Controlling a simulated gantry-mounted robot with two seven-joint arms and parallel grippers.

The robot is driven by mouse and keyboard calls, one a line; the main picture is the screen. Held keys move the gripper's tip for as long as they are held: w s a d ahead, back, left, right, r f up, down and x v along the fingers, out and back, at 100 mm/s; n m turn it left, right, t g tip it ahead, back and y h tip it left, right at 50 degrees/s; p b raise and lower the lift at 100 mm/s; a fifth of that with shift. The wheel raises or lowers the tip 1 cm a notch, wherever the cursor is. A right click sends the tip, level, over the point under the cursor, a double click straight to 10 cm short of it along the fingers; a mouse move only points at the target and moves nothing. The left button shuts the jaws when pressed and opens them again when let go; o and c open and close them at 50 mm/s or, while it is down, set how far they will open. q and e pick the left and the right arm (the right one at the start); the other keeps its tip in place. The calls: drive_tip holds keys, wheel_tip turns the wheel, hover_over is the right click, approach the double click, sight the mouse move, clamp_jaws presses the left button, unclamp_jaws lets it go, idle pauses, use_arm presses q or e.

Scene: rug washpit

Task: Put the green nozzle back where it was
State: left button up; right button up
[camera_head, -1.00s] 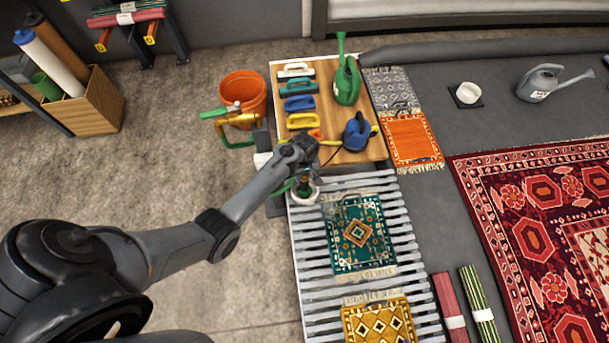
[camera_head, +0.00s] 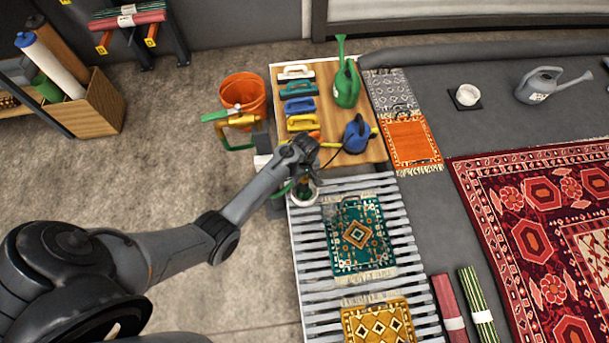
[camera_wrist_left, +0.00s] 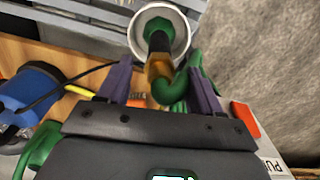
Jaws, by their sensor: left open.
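The green nozzle (camera_wrist_left: 158,38) stands in a round white holder (camera_wrist_left: 181,40) in the left wrist view, with a brass collar (camera_wrist_left: 159,67) and a green hose (camera_wrist_left: 172,92) running from it. In the head view the nozzle (camera_head: 304,186) is small and partly hidden by my wrist, at the upper left corner of the slatted rack. My left gripper (camera_wrist_left: 160,65) is open, with one finger on each side of the collar and hose. I see gaps between the fingers and the collar. It also shows in the head view (camera_head: 304,172). My right gripper is not in view.
A wooden board (camera_head: 333,100) behind holds several coloured brushes, a green watering can (camera_head: 347,86) and a blue sprayer (camera_head: 356,134). An orange bucket (camera_head: 243,91) stands left of it. Small rugs lie on the slatted rack (camera_head: 312,262).

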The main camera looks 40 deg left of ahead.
use_arm(q)
wheel_tip(320, 180, up, 11)
drive_tip(key=p, duration=0.5)
drive_tip(key=s+d+r+m+t, duration=0.1)
drive_tip(key=s+d+r+m, duration=0.2)
drive_tip(key=s, duration=0.5)
drive_tip(key=s+d+r+m+t, duration=0.1)
drive_tip(key=s+d+r+m, duration=0.3)
drive_tip(key=s+r+m, duration=0.2)
drive_tip(key=s+d+r+m+t, duration=0.1)
drive_tip(key=s+d+r+m, duration=0.2)
drive_tip(key=s, duration=0.6)
drive_tip(key=shift+s+d+r+m+t, duration=0.15)
drive_tip(key=shift+s+r+m+t, duration=0.2)
drive_tip(key=shift+r+m, duration=0.35)
wheel_tip(320, 180, up, 45)
drive_tip(key=p, duration=4.5)
wheel_tip(320, 180, down, 51)
drive_tip(key=b, duration=5.1)
drive_tip(key=shift+r, duration=0.15)
